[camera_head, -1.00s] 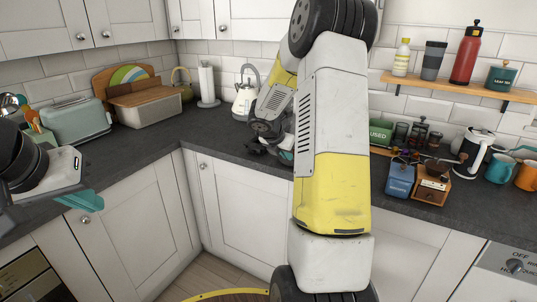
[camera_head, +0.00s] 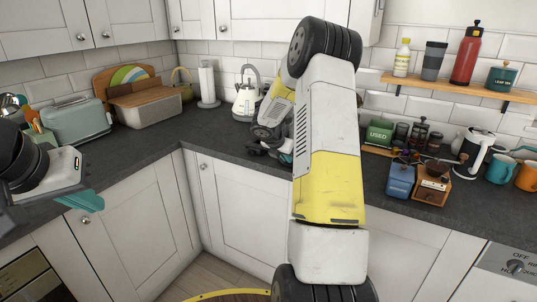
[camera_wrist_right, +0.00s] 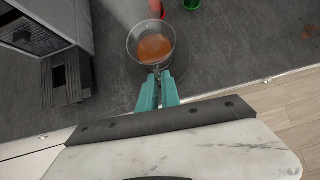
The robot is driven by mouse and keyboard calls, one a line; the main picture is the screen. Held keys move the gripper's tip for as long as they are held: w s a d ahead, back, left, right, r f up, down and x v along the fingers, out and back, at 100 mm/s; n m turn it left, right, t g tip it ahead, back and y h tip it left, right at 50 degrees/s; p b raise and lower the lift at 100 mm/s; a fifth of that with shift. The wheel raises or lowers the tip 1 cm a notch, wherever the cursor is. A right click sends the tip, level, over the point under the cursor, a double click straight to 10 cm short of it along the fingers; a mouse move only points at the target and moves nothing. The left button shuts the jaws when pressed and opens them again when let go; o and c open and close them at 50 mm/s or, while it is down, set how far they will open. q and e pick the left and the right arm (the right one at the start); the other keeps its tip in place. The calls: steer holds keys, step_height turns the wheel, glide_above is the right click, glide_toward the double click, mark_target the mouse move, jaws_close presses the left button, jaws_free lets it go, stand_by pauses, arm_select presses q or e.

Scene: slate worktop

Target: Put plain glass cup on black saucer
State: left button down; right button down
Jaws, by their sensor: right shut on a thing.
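A plain glass cup (camera_wrist_right: 150,36) with orange-brown contents shows in the right wrist view, seen from above. My right gripper (camera_wrist_right: 158,78) is shut on the near side of the cup; the exact part between the fingertips is hard to make out. In the head view, my right arm hides the cup and most of that gripper; only a bit of teal finger (camera_head: 286,158) shows.
A grey appliance (camera_wrist_right: 42,30) stands left of the cup in the wrist view. A red item (camera_wrist_right: 157,9) and a green item (camera_wrist_right: 192,4) are beyond it. The worktop (camera_wrist_right: 235,45) right of the cup is clear. A kettle (camera_head: 246,95) stands behind my right arm.

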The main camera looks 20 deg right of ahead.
steer(key=c, duration=1.6)
jaws_free()
steer(key=shift+f, duration=0.1)
steer(key=shift+o, duration=0.2)
steer(key=shift+a+r, duration=0.1)
steer(key=shift+r, duration=0.25)
steer(key=s+a+r+m+y, duration=0.1)
steer(key=s+a+r+m, duration=0.75)
steer(key=s+r, duration=0.6)
steer(key=s+a+r+m+y, duration=0.3)
steer(key=s+a+m, duration=0.4)
steer(key=s, duration=0.3)
steer(key=s+a+r+m+t+y, duration=0.1)
steer(key=s+a+r+m+y, duration=0.2)
steer(key=s+a+m, duration=0.5)
steer(key=s+m+y, duration=0.1)
steer(key=s, duration=0.2)
steer(key=shift+a+t, duration=0.2)
steer(key=shift+t, duration=0.1)
